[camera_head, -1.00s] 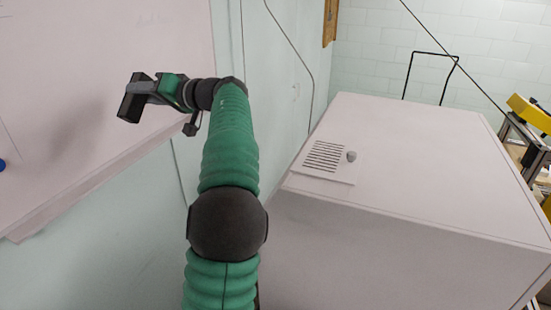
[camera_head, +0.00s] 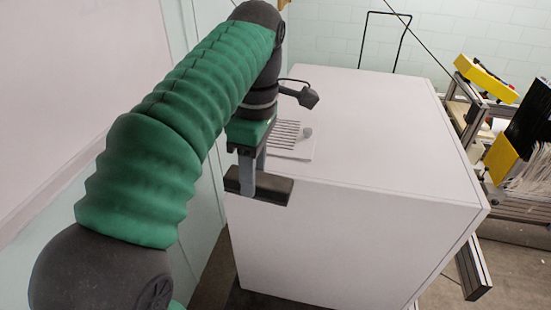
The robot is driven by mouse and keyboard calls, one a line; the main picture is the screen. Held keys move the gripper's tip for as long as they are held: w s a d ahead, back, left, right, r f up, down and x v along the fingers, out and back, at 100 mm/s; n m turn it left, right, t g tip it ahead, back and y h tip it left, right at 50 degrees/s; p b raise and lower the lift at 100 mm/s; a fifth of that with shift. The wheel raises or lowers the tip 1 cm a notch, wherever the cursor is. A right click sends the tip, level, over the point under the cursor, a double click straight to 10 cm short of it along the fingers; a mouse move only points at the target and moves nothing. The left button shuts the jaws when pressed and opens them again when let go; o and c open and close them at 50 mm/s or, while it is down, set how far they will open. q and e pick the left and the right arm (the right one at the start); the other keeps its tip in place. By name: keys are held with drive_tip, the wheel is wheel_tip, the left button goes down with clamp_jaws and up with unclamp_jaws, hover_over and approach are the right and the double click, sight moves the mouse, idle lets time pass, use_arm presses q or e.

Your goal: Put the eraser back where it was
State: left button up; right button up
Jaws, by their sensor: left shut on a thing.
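The eraser (camera_head: 276,190) is a dark, flat block. My left gripper (camera_head: 248,182) is shut on it and points downward. The eraser is in front of the near left corner of the large white cabinet in the picture. I cannot tell whether it touches the cabinet. My left arm hides part of the cabinet's far left side and part of the wall. My right gripper is not in view.
The white cabinet (camera_head: 385,135) has a broad, mostly clear top. A whiteboard (camera_head: 70,75) is at the left. Yellow and black machinery (camera_head: 487,78) stands at the right.

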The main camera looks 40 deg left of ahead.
sight(271, 185)
use_arm(q)
drive_tip(key=shift+t, duration=0.4)
drive_tip(key=d, duration=0.3)
drive_tip(key=s+d+r, duration=0.1)
drive_tip(key=shift+d, duration=0.3)
drive_tip(key=shift+w+d+p, duration=0.2)
drive_tip(key=shift+p, duration=0.15)
drive_tip(key=w+a+p, duration=0.2)
drive_tip(key=w+a, duration=0.1)
drive_tip(key=w, duration=0.1)
drive_tip(key=w+a+f+p, duration=0.1)
drive_tip(key=w+a+p, duration=0.2)
drive_tip(key=w+a, duration=0.1)
drive_tip(key=w+a+p, duration=0.2)
drive_tip(key=w+a, duration=0.2)
drive_tip(key=shift+f, duration=0.25)
wheel_tip(271, 185, down, 4)
drive_tip(key=shift+r+p, duration=0.15)
drive_tip(key=shift+p, duration=0.6)
drive_tip(key=shift+a, duration=0.1)
drive_tip(key=o, duration=1.2)
